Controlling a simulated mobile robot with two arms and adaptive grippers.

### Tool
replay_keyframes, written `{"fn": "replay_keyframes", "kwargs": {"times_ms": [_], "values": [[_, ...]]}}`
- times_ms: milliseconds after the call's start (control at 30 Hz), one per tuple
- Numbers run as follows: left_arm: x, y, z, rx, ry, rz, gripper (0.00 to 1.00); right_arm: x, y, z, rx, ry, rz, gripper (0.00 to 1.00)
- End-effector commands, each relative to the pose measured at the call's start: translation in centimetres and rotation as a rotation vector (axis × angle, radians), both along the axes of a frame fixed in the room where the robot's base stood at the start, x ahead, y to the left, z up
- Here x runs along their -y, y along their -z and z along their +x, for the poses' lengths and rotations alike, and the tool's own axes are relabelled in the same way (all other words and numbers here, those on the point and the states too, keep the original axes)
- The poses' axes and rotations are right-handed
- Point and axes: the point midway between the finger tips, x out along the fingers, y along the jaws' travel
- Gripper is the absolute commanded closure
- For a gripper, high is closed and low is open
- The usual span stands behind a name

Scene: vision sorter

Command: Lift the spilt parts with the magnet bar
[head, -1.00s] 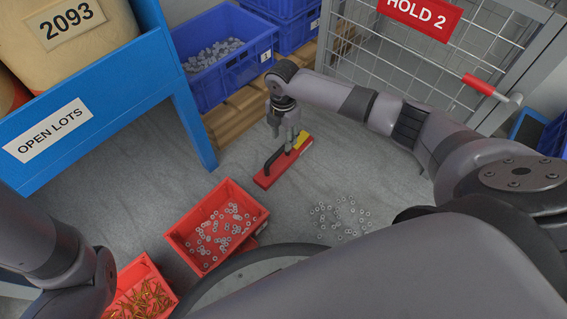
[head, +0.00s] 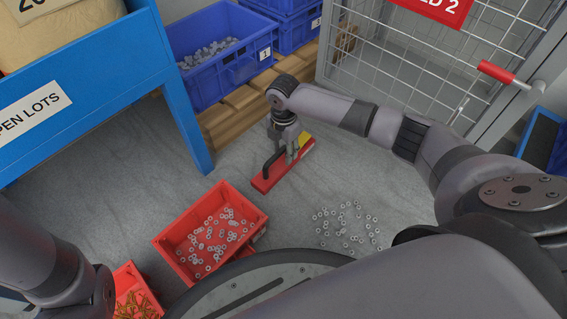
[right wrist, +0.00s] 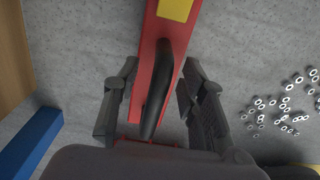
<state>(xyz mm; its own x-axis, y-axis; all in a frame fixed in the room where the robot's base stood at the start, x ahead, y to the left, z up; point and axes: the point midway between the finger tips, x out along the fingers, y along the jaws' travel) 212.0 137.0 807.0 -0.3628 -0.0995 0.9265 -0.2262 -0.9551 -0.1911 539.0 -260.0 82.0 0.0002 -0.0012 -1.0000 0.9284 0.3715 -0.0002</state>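The magnet bar (head: 263,184) is a red bar with a yellow patch and a black handle (head: 272,162), lying on the grey floor. In the right wrist view the bar (right wrist: 150,45) runs between my right gripper's fingers, and its handle (right wrist: 158,88) stands between them. My right gripper (head: 291,155) is open, one finger on each side of the handle, with gaps visible; it also shows in the right wrist view (right wrist: 158,98). The spilt parts (head: 346,226) are small grey washers scattered on the floor, also at right in the wrist view (right wrist: 284,105). My left gripper is out of view.
A red bin (head: 172,262) holds similar grey washers; another red bin (head: 128,272) holds brass-coloured parts. A blue crate (head: 205,92) stands on a wooden pallet (head: 232,118). A blue rack (head: 185,120) is at left, a mesh cage (head: 400,60) behind. Floor around the washers is clear.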

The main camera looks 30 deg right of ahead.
Motion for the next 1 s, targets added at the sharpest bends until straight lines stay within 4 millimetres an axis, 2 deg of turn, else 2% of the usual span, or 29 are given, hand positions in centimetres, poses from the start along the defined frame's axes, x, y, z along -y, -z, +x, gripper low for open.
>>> {"fn": "replay_keyframes", "kwargs": {"times_ms": [67, 633, 1000], "values": [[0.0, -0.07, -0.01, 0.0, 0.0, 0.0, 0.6, 0.01, -0.09, 0.02, 0.0, 0.0, 0.0, 0.62], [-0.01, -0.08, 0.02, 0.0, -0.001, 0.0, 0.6, -0.01, -0.07, 0.0, 0.0, 0.0, 0.0, 1.0], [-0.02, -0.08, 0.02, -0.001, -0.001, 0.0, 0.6, -0.03, -0.06, 0.02, 0.001, -0.001, 0.0, 1.0]]}}
